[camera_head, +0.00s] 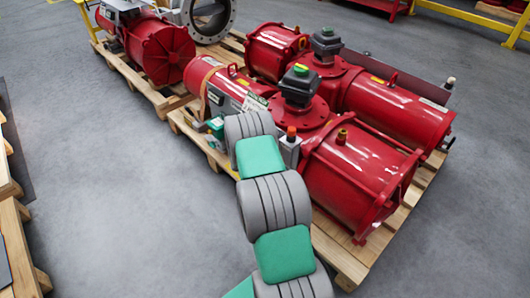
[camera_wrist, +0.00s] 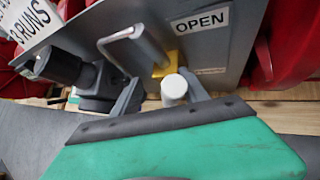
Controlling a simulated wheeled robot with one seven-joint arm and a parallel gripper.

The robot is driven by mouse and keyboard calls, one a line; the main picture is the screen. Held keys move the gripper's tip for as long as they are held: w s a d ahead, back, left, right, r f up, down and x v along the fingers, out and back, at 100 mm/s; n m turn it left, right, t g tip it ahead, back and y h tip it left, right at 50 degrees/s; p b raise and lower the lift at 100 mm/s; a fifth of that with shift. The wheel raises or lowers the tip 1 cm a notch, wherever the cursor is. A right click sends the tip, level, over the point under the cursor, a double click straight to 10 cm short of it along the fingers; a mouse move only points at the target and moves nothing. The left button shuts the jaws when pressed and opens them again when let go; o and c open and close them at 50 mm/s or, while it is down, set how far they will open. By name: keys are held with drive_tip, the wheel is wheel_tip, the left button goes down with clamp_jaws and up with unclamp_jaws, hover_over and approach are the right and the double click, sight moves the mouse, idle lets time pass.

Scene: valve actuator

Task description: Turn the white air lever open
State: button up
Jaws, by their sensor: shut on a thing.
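The white air lever (camera_wrist: 174,90) shows in the wrist view as a rounded white end in front of a brass-coloured fitting (camera_wrist: 166,65) on a grey panel (camera_wrist: 207,60). An "OPEN" label (camera_wrist: 201,21) is on the panel above and right of it. My gripper (camera_wrist: 164,94) is at the lever, with a grey finger on each side of its white end, shut on it. The green housing of my gripper hides the lower part of the view.
A black cylindrical part (camera_wrist: 58,66) and a bent grey handle (camera_wrist: 138,50) stand close left of the lever. In the head view, red actuators (camera_head: 358,178) lie on a wooden pallet (camera_head: 340,254). Open grey floor (camera_head: 120,200) is at left.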

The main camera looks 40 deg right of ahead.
drive_tip(key=shift+w+d+r, duration=0.1)
drive_tip(key=shift+d+r, duration=0.2)
drive_tip(key=shift+r, duration=0.1)
drive_tip(key=p+v, duration=0.2)
drive_tip(key=v, duration=0.5)
drive_tip(key=shift+s+a, duration=0.35)
drive_tip(key=shift+a, duration=0.05)
drive_tip(key=shift+c, duration=0.4)
